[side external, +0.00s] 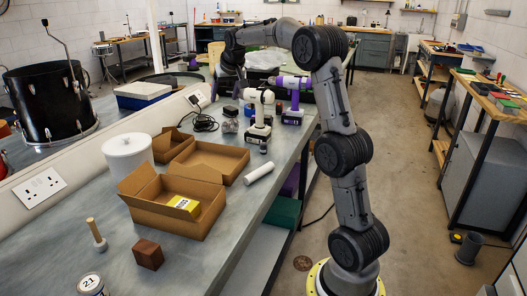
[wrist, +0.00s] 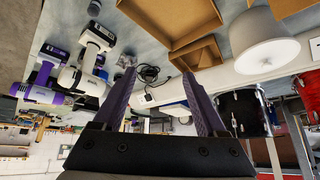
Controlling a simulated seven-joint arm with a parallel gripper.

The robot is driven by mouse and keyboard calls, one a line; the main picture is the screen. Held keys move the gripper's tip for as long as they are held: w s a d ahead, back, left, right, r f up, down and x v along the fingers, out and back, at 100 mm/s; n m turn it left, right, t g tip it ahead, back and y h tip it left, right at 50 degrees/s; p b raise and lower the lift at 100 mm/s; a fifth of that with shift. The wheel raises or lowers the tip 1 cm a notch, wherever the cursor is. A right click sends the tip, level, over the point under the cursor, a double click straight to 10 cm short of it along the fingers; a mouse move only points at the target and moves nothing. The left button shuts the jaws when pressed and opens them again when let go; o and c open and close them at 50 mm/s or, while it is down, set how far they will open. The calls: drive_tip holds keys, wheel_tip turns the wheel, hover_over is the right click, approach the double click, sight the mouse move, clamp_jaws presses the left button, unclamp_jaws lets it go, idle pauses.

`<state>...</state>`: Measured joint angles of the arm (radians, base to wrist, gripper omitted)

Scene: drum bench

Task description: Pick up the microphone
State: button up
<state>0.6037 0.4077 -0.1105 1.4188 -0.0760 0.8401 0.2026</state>
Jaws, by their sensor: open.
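I cannot make out a microphone for certain in either view. A black coiled cable (side external: 204,122) lies on the bench near the wall socket. It also shows between and beyond my fingers in the wrist view (wrist: 149,73), and I cannot tell whether a microphone is part of it. My gripper (side external: 227,88) is at the far part of the bench, partly hard to see among other things. In the wrist view its two purple fingers (wrist: 161,80) are spread apart, with nothing between them.
A white drill (side external: 259,118) and a purple drill (side external: 292,98) stand right of the cable, with small jars (side external: 230,120) beside it. Open cardboard boxes (side external: 178,222), a white tub (side external: 127,152) and a white tube (side external: 259,173) are nearer. A black drum (side external: 48,100) stands behind the wall ledge.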

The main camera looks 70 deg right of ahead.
drive_tip(key=s+d+f+m+g, duration=0.1)
drive_tip(key=s+d+f+m, duration=0.1)
drive_tip(key=d+f, duration=0.7)
drive_tip(key=m+g, duration=0.1)
drive_tip(key=g, duration=0.1)
approach(264, 144)
drive_tip(key=shift+y, duration=0.3)
drive_tip(key=x, duration=0.5)
drive_tip(key=shift+w+f, duration=0.2)
drive_tip(key=shift+f, duration=0.05)
drive_tip(key=shift+d+x, duration=0.15)
drive_tip(key=shift+x, duration=1.3)
drive_tip(key=shift+d+x, duration=0.15)
drive_tip(key=shift+x, duration=1.25)
drive_tip(key=shift+s, duration=0.15)
clamp_jaws()
